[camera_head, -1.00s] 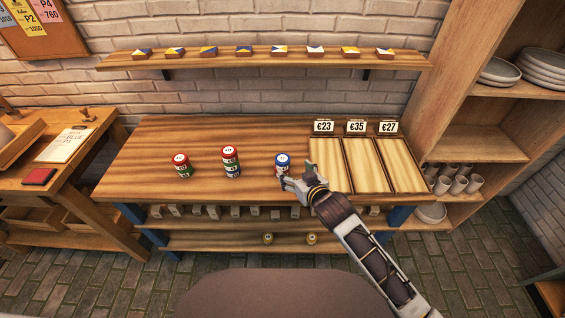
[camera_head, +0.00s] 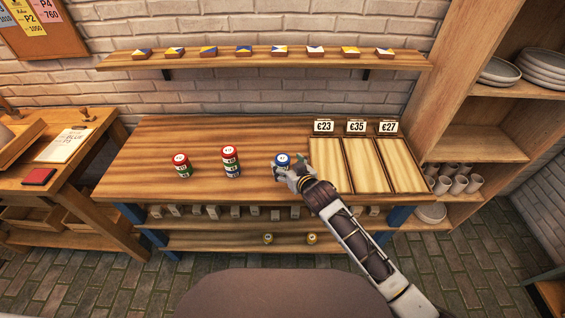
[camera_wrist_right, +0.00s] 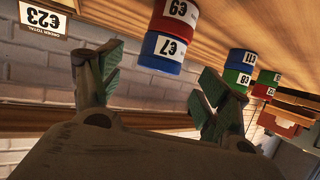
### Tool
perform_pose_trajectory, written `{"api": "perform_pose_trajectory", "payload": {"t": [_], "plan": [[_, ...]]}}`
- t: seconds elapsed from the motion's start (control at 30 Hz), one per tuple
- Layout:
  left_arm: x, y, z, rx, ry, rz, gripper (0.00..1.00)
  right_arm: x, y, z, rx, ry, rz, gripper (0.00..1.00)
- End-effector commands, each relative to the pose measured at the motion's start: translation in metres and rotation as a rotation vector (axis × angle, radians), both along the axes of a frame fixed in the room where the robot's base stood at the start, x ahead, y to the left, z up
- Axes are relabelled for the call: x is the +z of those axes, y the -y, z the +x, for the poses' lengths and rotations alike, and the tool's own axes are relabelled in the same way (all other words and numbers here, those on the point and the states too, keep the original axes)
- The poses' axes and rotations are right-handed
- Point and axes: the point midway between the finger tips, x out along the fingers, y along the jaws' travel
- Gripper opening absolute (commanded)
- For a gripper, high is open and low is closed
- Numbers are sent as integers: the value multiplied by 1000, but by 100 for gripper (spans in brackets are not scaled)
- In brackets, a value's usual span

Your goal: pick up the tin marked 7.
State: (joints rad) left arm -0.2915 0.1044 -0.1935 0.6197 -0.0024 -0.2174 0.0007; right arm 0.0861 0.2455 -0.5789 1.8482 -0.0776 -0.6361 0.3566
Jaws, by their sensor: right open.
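The tin marked 7 is blue (camera_head: 283,159) and tops the right-hand stack on the workbench. My left gripper is not in view.
A middle stack (camera_head: 231,161) and a left stack (camera_head: 182,165) of tins stand on the bench. Wooden trays (camera_head: 362,168) with price cards lie right of my gripper. A wall shelf (camera_head: 290,60) holds small tiles. Bench top left of the stacks is clear.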

Motion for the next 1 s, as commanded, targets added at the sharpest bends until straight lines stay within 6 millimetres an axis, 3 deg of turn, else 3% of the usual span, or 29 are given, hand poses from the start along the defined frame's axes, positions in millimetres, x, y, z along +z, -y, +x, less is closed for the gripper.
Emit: {"api": "perform_pose_trajectory", "payload": {"t": [0.27, 1.0], "plan": [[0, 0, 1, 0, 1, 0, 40, -1, -1, 3, 0, 1, 0, 76], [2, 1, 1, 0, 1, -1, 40, -18, -19, 44, 0, 0, 0, 76]]}}
